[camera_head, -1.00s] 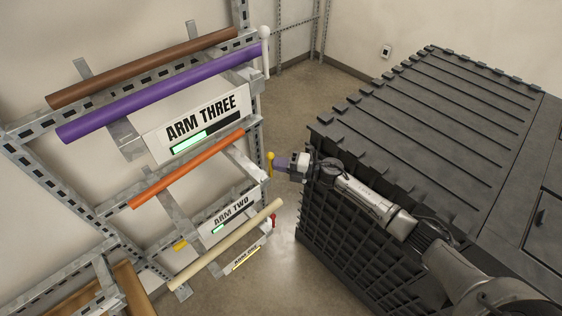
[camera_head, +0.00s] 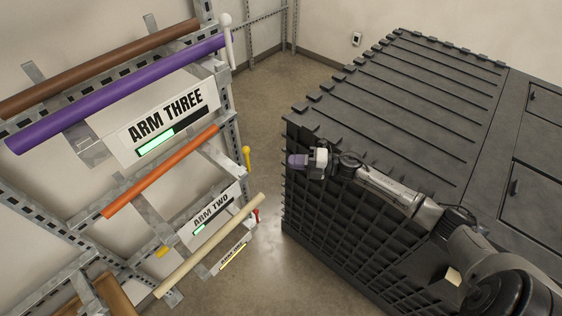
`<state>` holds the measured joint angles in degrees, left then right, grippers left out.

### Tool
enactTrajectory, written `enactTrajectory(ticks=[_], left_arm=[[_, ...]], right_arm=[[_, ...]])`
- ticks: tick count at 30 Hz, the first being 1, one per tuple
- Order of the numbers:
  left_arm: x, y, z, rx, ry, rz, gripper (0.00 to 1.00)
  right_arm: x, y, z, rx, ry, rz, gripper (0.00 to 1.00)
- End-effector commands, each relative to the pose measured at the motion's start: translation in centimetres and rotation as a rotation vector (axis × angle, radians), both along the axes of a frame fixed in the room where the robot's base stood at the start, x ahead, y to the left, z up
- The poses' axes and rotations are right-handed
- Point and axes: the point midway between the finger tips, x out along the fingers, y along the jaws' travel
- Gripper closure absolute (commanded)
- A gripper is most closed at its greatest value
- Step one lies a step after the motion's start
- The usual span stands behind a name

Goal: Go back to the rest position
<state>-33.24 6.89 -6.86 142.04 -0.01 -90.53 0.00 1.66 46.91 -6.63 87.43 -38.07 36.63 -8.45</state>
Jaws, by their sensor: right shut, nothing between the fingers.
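My right arm reaches in from the lower right across the cart's side. A yellow lever (camera_head: 246,157) stands upright on the rack, left of the gripper, with a gap between them. My left gripper is not in view.
The metal rack on the left holds a brown pipe (camera_head: 100,68), a purple pipe (camera_head: 120,92), an orange pipe (camera_head: 160,172) and a cream pipe (camera_head: 210,245). Signs read ARM THREE (camera_head: 168,120) and ARM TWO (camera_head: 212,212). Free floor (camera_head: 265,110) lies between rack and cart.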

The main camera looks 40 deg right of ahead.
Motion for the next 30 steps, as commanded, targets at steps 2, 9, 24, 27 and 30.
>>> enactTrajectory(ticks=[2, 9, 24, 27, 30], left_arm=[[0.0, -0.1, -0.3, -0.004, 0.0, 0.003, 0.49], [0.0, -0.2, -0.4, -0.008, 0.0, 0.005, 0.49], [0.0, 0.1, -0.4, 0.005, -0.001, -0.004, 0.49], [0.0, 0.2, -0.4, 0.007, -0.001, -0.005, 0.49], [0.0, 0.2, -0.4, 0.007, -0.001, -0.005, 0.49]], right_arm=[[-0.6, -0.5, -0.2, -0.001, 0.001, 0.0, 1.0], [-1.4, -1.1, 0.0, 0.0, 0.0, 0.0, 1.0], [1.2, -5.7, -0.5, 0.035, 0.056, -0.326, 1.0], [2.1, -8.3, -0.2, 0.079, 0.082, -0.528, 1.0], [2.4, -10.1, 0.6, 0.137, 0.104, -0.713, 1.0]])
